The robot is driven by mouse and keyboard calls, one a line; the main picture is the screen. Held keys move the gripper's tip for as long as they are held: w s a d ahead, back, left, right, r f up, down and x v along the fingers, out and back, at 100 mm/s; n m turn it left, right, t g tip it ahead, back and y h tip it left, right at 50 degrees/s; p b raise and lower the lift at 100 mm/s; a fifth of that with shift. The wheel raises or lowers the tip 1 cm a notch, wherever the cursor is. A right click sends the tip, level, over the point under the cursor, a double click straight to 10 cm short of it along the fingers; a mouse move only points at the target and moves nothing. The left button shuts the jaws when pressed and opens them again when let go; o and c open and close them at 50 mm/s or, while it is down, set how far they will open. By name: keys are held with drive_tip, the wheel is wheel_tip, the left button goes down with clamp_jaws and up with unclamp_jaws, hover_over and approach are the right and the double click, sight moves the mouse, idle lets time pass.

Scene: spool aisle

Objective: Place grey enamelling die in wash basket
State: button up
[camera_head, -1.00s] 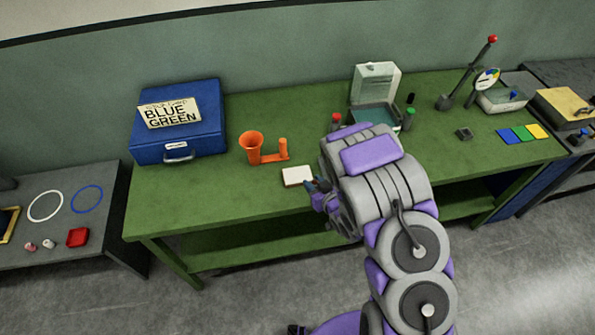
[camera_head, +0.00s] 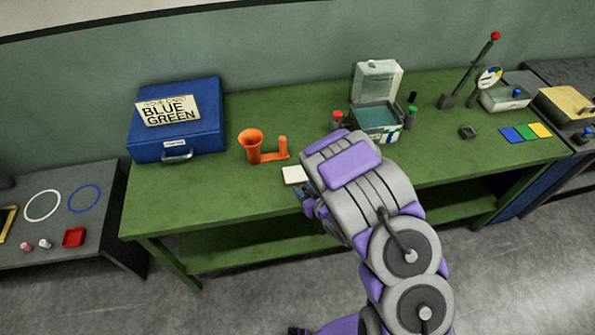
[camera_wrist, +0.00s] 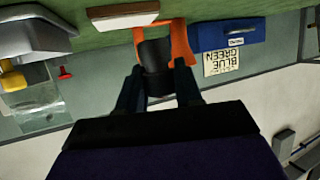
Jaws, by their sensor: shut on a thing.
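My gripper (camera_wrist: 158,75) is shut on a dark grey piece (camera_wrist: 154,54), which looks like the enamelling die. It is held between the two fingertips in the wrist view. In the head view my gripper (camera_head: 306,198) is over the front edge of the green table, just by a small white block, and the piece is hidden there. An open tub (camera_head: 378,118) with teal liquid and a raised clear lid stands behind my arm, towards the back of the table. It may hold the wash basket, but I cannot make out a separate basket.
The white block (camera_head: 294,175) and an orange funnel stand (camera_head: 251,147) are near my gripper. A blue case (camera_head: 177,133) is at the left. Red-capped and green-capped bottles flank the tub. A lever press (camera_head: 447,101) and coloured cards (camera_head: 526,132) are at the right. The front-left table top is clear.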

hover_over(298, 172)
drive_tip(key=s, duration=0.1)
drive_tip(key=shift+s+f+b, duration=0.2)
drive_tip(key=shift+f+b, duration=0.2)
drive_tip(key=shift+f, duration=0.2)
drive_tip(key=shift+w+a+f, duration=0.1)
drive_tip(key=shift+w+f, duration=0.2)
drive_tip(key=shift+w, duration=0.4)
drive_tip(key=shift+s+f+b, duration=0.15)
drive_tip(key=shift+f+b, duration=0.3)
drive_tip(key=shift+f, duration=0.85)
drive_tip(key=shift+f, duration=0.15)
drive_tip(key=o, duration=1)
drive_tip(key=shift+o, duration=0.2)
drive_tip(key=shift+f, duration=0.1)
